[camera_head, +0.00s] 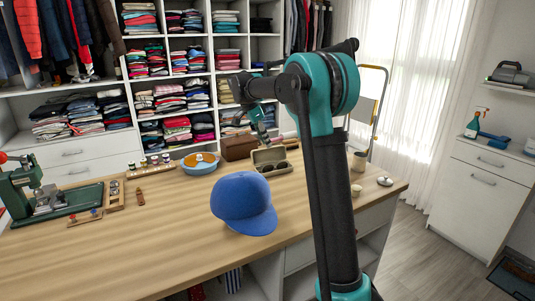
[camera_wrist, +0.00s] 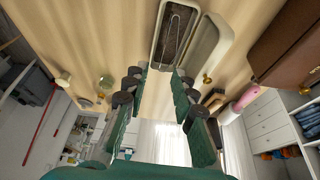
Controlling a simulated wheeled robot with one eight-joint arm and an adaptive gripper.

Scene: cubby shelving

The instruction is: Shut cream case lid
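The cream case (camera_head: 270,157) stands open on the wooden table, with its lid raised at the back and dark contents in its base. In the wrist view the case base (camera_wrist: 158,42), with a dark lining and a thin looped item inside, lies beyond my fingertips. The plain cream lid (camera_wrist: 208,50) is open beside it. My gripper (camera_wrist: 159,76) is open and empty, its two fingers apart and pointing toward the case.
A brown box (camera_head: 238,148) stands close to the case, also in the wrist view (camera_wrist: 290,40). A blue cap (camera_head: 243,200) sits in front. A blue round dish (camera_head: 199,166) is to the left.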

